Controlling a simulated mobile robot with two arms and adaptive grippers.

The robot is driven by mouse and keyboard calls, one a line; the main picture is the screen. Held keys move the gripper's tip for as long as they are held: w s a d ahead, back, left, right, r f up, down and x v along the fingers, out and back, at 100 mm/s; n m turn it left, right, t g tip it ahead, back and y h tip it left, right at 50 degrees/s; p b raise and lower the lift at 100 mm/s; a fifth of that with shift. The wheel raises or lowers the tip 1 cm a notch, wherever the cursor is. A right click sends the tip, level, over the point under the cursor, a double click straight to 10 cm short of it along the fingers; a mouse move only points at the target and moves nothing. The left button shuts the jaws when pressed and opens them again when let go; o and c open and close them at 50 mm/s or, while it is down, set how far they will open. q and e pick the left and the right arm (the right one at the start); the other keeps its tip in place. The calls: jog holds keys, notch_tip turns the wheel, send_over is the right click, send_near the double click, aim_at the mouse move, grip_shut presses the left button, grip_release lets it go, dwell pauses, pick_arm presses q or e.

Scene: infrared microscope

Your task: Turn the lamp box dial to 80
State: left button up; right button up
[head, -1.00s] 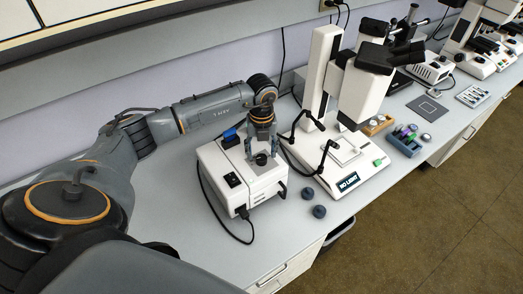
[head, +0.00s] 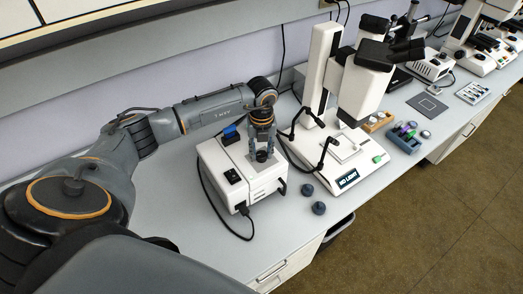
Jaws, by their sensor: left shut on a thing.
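The lamp box (head: 232,178) is a white box on the bench with a grey top plate, a black switch on its front and a blue part at its back. Its small dark dial (head: 261,156) stands on the top plate. My left gripper (head: 261,151) points down from above, its fingers closed around the dial. The dial's scale and its setting are too small to read. My right gripper is not in view.
A white microscope (head: 358,90) stands right of the lamp box, its display (head: 347,178) reading "NO LIGHT". A blue-grey rack (head: 405,140) and a wooden block (head: 377,121) are farther right. A black cable hangs from the lamp box.

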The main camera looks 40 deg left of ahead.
pick_arm(q)
jog(key=shift+f+m+b, duration=0.15)
jog(key=shift+m+b, duration=0.75)
jog(key=shift+m, duration=0.1)
jog(key=m+b, duration=0.2)
jog(key=m, duration=0.1)
jog(key=shift+w+m+b, duration=0.1)
jog(key=shift+m+b, duration=0.2)
jog(key=shift+b, duration=0.05)
jog(key=m+b, duration=0.2)
jog(key=shift+m, duration=0.3)
jog(key=m+b, duration=0.2)
jog(key=m, duration=0.1)
jog(key=shift+m, duration=0.4)
jog(key=m+b, duration=0.4)
jog(key=m, duration=0.2)
jog(key=m+b, duration=0.1)
jog(key=m, duration=0.1)
jog(key=shift+m, duration=0.4)
jog(key=shift+m+b, duration=0.75)
jog(key=shift+m, duration=0.65)
jog(key=shift+d, duration=0.1)
